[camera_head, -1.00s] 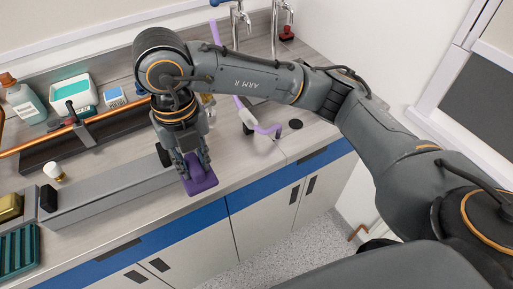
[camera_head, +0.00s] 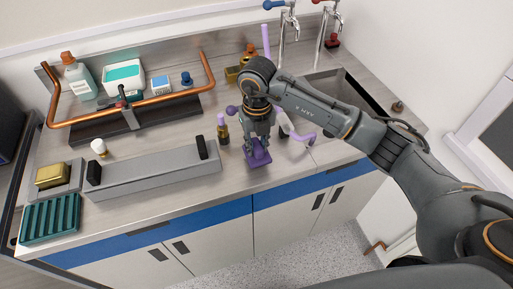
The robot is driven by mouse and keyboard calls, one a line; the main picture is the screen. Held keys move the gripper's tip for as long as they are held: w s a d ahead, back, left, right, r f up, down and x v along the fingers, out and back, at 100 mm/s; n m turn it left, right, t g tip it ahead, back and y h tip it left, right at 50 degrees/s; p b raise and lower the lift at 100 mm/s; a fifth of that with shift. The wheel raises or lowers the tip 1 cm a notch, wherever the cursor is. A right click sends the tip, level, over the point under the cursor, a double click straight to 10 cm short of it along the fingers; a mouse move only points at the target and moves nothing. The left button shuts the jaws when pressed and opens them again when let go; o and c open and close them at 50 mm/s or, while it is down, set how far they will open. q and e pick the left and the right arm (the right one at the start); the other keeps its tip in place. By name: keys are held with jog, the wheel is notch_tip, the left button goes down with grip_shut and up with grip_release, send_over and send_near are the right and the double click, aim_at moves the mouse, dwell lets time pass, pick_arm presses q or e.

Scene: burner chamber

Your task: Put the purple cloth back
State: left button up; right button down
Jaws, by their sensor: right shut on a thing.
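The purple cloth (camera_head: 258,158) is a small flat purple piece at the counter's front edge area, right of the long grey block. My right gripper (camera_head: 257,143) points down over it and is shut on it. The cloth looks to be at or just above the counter; I cannot tell whether it touches. The fingers and wrist hide its back part. My left gripper is not in view.
A small bottle with a purple top (camera_head: 222,130) stands just left of the gripper. A lilac curved handle (camera_head: 297,133) is close on the right. The grey block (camera_head: 150,174), teal rack (camera_head: 50,219) and copper pipe (camera_head: 165,97) lie left. A sink (camera_head: 345,92) is behind right.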

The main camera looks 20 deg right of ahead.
notch_tip(320, 180, down, 2)
jog(key=shift+s+p, duration=0.1)
jog(key=shift+p, duration=0.3)
jog(key=shift+a+f, duration=0.1)
jog(key=shift+f, duration=0.2)
jog(key=c, duration=1.6)
grip_release()
jog(key=shift+f, duration=0.1)
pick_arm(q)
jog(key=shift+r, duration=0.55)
pick_arm(e)
jog(key=o, duration=0.5)
jog(key=shift+c, duration=0.2)
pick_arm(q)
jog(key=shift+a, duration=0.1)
